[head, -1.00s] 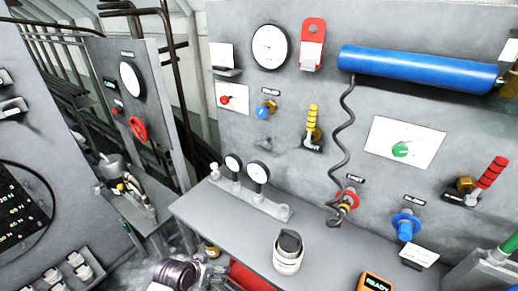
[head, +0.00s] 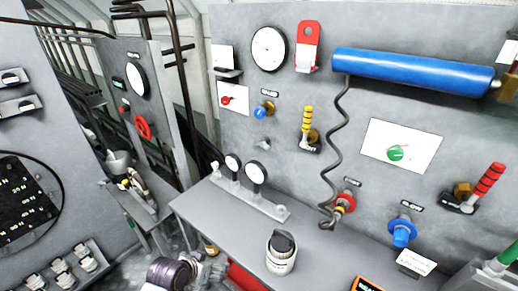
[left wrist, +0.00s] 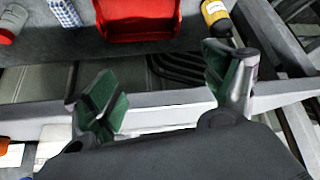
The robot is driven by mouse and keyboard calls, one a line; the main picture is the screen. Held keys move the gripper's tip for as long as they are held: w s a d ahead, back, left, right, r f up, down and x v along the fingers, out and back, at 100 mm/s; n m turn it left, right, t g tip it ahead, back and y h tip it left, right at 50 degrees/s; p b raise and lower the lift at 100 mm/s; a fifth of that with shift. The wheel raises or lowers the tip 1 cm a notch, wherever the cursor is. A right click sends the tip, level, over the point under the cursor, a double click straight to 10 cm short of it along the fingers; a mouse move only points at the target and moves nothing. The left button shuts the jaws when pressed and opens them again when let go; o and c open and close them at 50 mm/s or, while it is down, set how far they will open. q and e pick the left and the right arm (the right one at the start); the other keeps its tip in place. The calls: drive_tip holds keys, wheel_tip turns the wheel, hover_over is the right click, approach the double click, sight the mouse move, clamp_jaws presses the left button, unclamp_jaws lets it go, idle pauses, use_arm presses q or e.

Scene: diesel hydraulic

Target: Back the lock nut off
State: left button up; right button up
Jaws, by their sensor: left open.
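I cannot single out a lock nut for certain. In the head view, brass-coloured nut-like fittings show at the red-handled valve (head: 463,190) on the right of the grey panel and at the yellow-handled valve (head: 309,130) near its middle. My left gripper (head: 203,268) is low in the head view, in front of the bench and well away from both valves. In the left wrist view my left gripper (left wrist: 160,85) is open, its green-padded fingers apart with nothing between them. My right gripper is not in view.
The grey bench (head: 215,215) carries a two-gauge manifold (head: 245,190) and a dark-capped container (head: 281,253). A blue cylinder (head: 412,72) with a coiled hose (head: 336,130) crosses the panel. A red tray (left wrist: 140,22) and yellow bottle (left wrist: 217,16) lie beyond my left fingers.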

use_arm(q)
drive_tip(key=w+d+r+m+t+h, duration=0.1)
drive_tip(key=w+d+r+t+h, duration=0.2)
drive_tip(key=w+r, duration=0.7)
drive_tip(key=w+d+r+m+t+h, duration=0.2)
drive_tip(key=w+d+r+t+h, duration=0.2)
drive_tip(key=w+r, duration=0.6)
wheel_tip(320, 180, up, 6)
drive_tip(key=shift+w+t+h, duration=0.3)
drive_tip(key=shift+t+h, duration=0.1)
drive_tip(key=shift+t, duration=0.3)
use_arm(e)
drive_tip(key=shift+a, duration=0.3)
use_arm(q)
drive_tip(key=shift+w+d, duration=0.1)
drive_tip(key=shift+d, duration=0.05)
drive_tip(key=p, duration=0.1)
approach(260, 146)
drive_tip(key=shift+x, duration=1.25)
drive_tip(key=shift+p+x, duration=0.55)
drive_tip(key=shift+x, duration=2.65)
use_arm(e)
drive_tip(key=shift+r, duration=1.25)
